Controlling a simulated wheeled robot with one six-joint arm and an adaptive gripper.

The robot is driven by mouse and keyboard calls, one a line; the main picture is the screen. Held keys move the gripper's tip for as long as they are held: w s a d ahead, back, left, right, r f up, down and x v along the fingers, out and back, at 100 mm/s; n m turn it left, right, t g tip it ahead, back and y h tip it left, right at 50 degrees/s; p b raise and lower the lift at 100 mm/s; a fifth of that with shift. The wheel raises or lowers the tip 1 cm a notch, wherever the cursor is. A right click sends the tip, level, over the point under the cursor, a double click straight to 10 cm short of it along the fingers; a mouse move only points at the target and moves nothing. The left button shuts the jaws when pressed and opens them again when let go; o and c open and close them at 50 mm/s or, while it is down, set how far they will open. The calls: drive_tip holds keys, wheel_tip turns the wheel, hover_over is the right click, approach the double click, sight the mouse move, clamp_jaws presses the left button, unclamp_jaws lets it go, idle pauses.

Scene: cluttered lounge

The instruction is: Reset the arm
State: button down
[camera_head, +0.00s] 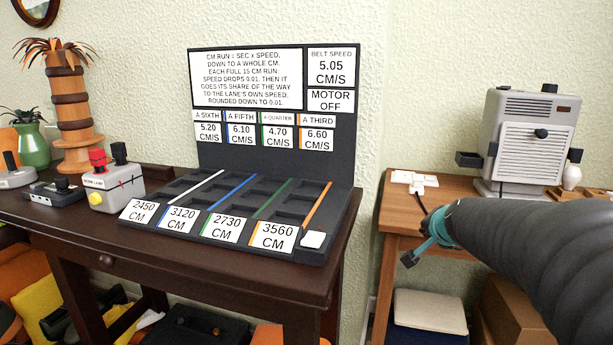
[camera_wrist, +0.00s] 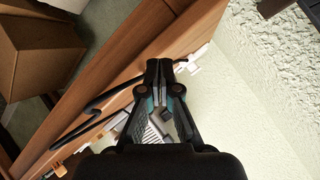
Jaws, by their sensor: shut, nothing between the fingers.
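My gripper (camera_head: 424,243) is at the right in the head view, at the end of my dark arm, in front of the wooden side table (camera_head: 400,221). In the wrist view my gripper (camera_wrist: 159,66) has its black fingertips together with nothing between them. The wooden table's edge (camera_wrist: 100,79) and the pale wall lie beyond it there. The gripper is apart from the black lane board (camera_head: 345,195) on the dark table. My arm hides part of the wooden table in the head view.
The dark table (camera_head: 200,262) also holds a white device with a red knob (camera_head: 113,187). A grey machine (camera_head: 527,140) and white plugs (camera_head: 414,179) are on the wooden table. A cushion (camera_head: 430,311) and cardboard box (camera_wrist: 38,62) are below. Open space separates the tables.

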drive_tip(key=s+a+f+n+g, duration=0.2)
drive_tip(key=s+a+n, duration=0.1)
drive_tip(key=s, duration=0.7)
drive_tip(key=s+a+f+n+g+y, duration=0.1)
drive_tip(key=s+a+n, duration=0.3)
drive_tip(key=s, duration=0.6)
drive_tip(key=s+a+f+n+g+p, duration=0.1)
drive_tip(key=s+a+f+n+g, duration=0.1)
drive_tip(key=s, duration=0.8)
drive_tip(key=shift+s+a+f+n+g, duration=0.35)
drive_tip(key=shift+a+f+n, duration=0.35)
drive_tip(key=shift+a+f, duration=0.35)
drive_tip(key=shift+r, duration=0.1)
